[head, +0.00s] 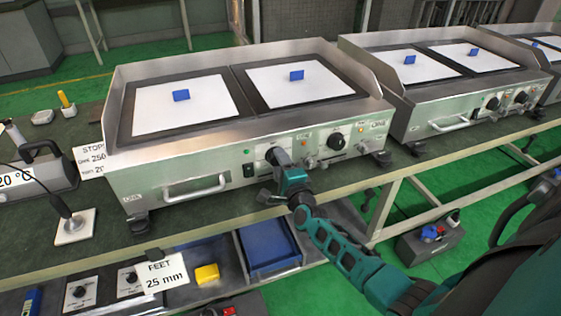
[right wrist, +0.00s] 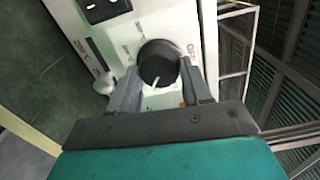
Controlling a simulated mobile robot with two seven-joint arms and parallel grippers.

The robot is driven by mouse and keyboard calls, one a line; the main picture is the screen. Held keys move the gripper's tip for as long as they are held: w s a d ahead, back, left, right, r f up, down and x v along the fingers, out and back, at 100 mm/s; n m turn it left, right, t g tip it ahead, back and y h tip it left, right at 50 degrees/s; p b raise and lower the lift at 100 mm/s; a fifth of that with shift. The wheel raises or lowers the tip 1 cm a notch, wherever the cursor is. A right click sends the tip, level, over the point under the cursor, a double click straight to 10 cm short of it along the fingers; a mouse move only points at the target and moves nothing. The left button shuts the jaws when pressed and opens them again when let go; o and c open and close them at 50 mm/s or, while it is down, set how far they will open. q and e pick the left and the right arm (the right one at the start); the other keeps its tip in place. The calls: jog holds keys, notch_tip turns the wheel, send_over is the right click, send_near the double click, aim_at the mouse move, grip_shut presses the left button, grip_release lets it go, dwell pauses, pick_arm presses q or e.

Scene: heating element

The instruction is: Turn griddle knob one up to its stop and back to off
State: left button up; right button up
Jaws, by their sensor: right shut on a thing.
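The near griddle (head: 165,160) is a steel unit with two plates, each covered by a white sheet with a blue block on it. My right gripper (head: 280,167) is at its front panel, on the left one of two black knobs. In the right wrist view, this black knob (right wrist: 158,62) sits between the two fingers of my right gripper (right wrist: 156,84), which are shut on it. A white pointer line shows at the knob's lower edge. The second knob (head: 336,141) is to the right, untouched. My left gripper is not in view.
A handle (head: 195,186) juts from the griddle front, left of the knobs. A second griddle (head: 420,117) stands to the right on the same bench. Below are a blue bin (head: 268,258), a yellow block (head: 207,273) and a "FEET 25 mm" sign (head: 163,272).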

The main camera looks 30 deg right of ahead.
pick_arm(q)
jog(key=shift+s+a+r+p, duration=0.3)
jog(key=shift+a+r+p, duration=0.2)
jog(key=shift+p, duration=0.6)
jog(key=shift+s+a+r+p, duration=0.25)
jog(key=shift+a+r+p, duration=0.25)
jog(key=shift+p, duration=0.55)
pick_arm(e)
jog(key=shift+w+a+r+n, duration=0.1)
jog(key=shift+n, duration=6.3)
jog(key=shift+a+r+n, duration=0.1)
jog(key=shift+n, duration=6.3)
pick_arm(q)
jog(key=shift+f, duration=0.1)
pick_arm(e)
jog(key=o, duration=1.1)
jog(key=shift+f, duration=0.1)
jog(key=shift+c, duration=0.2)
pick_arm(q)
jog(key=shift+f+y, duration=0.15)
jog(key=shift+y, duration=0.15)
